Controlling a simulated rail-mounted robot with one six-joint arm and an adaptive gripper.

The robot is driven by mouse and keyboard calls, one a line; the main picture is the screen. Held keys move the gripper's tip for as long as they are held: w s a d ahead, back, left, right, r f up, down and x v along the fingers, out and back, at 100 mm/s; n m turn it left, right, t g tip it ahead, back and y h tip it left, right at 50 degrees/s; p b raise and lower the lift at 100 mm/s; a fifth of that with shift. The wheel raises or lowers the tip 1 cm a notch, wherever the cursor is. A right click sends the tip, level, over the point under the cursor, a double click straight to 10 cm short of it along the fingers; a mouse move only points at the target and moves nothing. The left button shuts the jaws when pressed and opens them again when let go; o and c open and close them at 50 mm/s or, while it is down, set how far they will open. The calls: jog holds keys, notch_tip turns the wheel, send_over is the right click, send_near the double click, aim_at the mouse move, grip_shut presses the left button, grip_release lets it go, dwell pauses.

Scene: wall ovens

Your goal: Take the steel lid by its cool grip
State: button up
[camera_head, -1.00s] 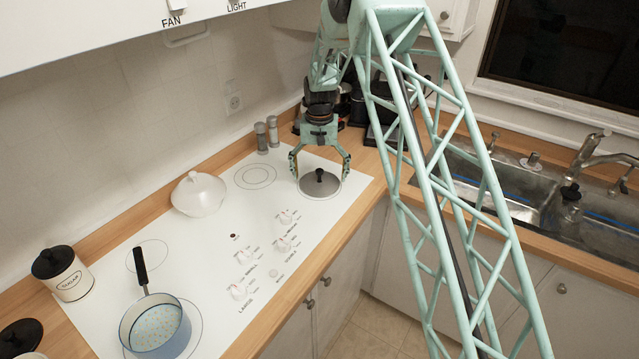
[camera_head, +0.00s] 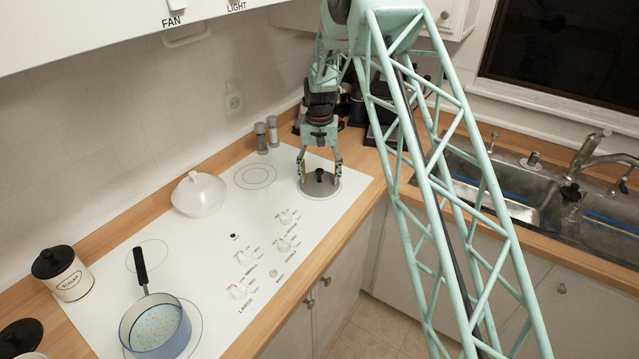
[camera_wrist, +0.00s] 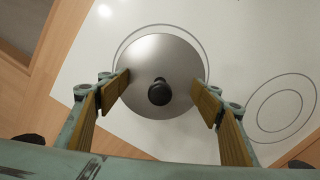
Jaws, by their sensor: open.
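The steel lid (camera_head: 322,190) is a round grey disc with a black knob at its centre. It lies on the right rear part of the white cooktop. My gripper (camera_head: 320,180) is above the lid, pointing down, with a finger on each side of the knob. In the wrist view the lid (camera_wrist: 150,95) lies under the fingers. Its black knob (camera_wrist: 160,92) stands between the pads with clear space on both sides. My gripper (camera_wrist: 163,98) is open and empty.
A white lidded dish (camera_head: 198,195) stands left of the lid. A blue pot (camera_head: 155,330) sits at the front left, near a sugar canister (camera_head: 62,275). Two shakers (camera_head: 267,135) stand behind. The cooktop (camera_head: 215,250) is clear in the middle. A sink (camera_head: 520,190) lies right.

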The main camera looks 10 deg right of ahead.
aim_at(320, 170)
jog(key=shift+s+f, duration=0.1)
jog(key=shift+s, duration=0.15)
jog(key=c, duration=1.6)
jog(key=shift+f, duration=0.1)
jog(key=shift+c, duration=0.8)
jog(key=shift+s+f, duration=0.1)
jog(key=shift+s, duration=0.05)
jog(key=shift+c, duration=0.2)
jog(key=shift+w+r, duration=0.2)
jog(key=shift+r, duration=0.75)
jog(key=shift+c, duration=1)
notch_tip(320, 170, up, 2)
jog(key=shift+w+r, duration=0.1)
jog(key=s+d, duration=0.1)
jog(key=s, duration=0.4)
jog(key=s+d+r, duration=0.1)
jog(key=s, duration=0.4)
jog(key=s+d+b, duration=0.1)
jog(key=s, duration=0.4)
jog(key=shift+s+d+r, duration=0.2)
jog(key=shift+d+r, duration=0.1)
jog(key=shift+d, duration=0.05)
